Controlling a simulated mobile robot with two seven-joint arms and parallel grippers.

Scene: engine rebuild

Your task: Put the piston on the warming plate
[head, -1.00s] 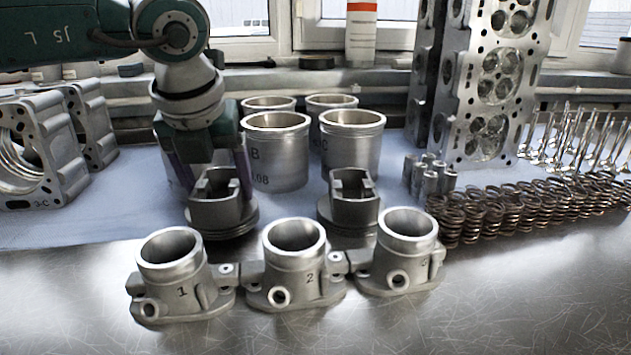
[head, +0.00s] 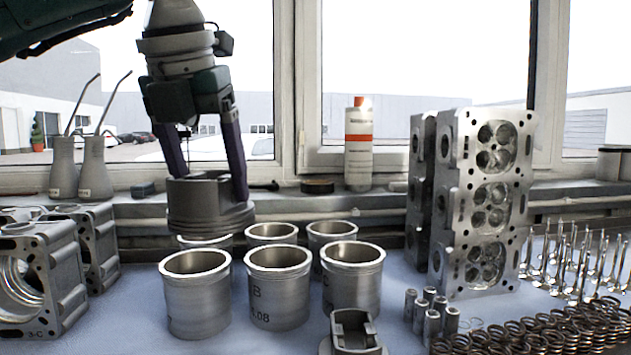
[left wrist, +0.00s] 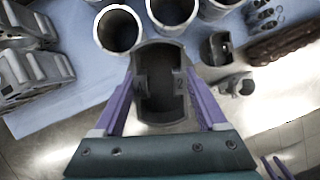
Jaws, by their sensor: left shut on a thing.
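My left gripper (head: 210,190) is shut on a grey piston (head: 210,215). It holds the piston upright in the air, above and behind the front left cylinder liner. In the left wrist view the piston (left wrist: 180,100) sits between the purple fingers and bears a "2". A second piston (head: 354,338) stands on the blue mat at the lower edge of the head view; it also shows in the left wrist view (left wrist: 216,50). My right gripper (left wrist: 275,167) shows small at the lower right of the left wrist view, its purple fingers apart and empty. I see no warming plate.
Several cylinder liners (head: 278,295) stand under the held piston. A spray can (head: 359,150) and two oil cans (head: 95,165) stand on the sill.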

